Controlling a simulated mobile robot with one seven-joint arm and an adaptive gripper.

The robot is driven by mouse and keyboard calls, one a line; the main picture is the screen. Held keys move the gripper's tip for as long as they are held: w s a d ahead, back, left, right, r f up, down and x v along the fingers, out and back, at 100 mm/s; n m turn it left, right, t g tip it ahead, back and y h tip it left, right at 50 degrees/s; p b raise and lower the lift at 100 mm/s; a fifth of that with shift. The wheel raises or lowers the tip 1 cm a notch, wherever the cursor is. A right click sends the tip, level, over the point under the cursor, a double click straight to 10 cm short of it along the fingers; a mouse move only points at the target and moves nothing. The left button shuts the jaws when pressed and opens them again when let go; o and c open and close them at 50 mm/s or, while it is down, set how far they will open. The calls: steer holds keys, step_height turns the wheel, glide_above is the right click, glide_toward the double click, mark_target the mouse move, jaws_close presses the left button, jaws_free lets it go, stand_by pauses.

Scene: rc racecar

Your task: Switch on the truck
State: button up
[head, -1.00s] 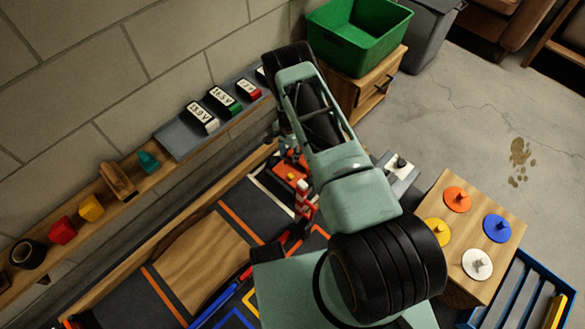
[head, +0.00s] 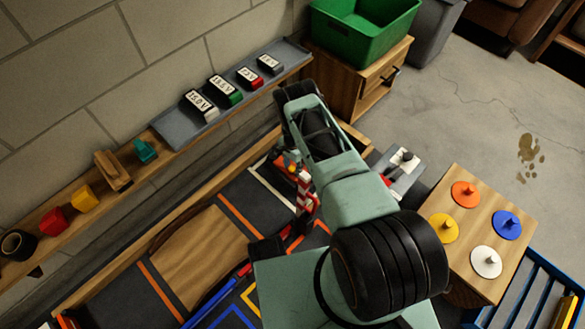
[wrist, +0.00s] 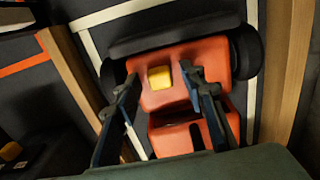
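The truck is an orange-red vehicle (wrist: 187,55) with black wheels and a black bar across one end, in the upper middle of the wrist view. A yellow block-like button (wrist: 159,77) sits on its top. My gripper (wrist: 159,72) is open, its two dark fingers spread either side of the yellow button. I see nothing held between them. Whether the fingertips touch the truck, I cannot tell. In the head view my arm hides most of the truck; a small orange part (head: 284,168) shows beside it.
A wall shelf (head: 185,132) holds several labelled voltage blocks and coloured parts. A wooden stand (head: 450,190) with coloured round knobs is at right, near a grey switch-like box (head: 400,170). A green bin (head: 365,35) stands on a wooden cabinet behind. Wooden rails (wrist: 75,75) flank the truck.

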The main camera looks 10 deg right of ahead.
jaws_close()
stand_by(0.3)
steer(key=shift+w+d+f+b, duration=0.15)
steer(key=shift+w+d+b, duration=0.7)
steer(key=shift+d, duration=0.35)
jaws_free()
steer(key=shift+r, duration=0.2)
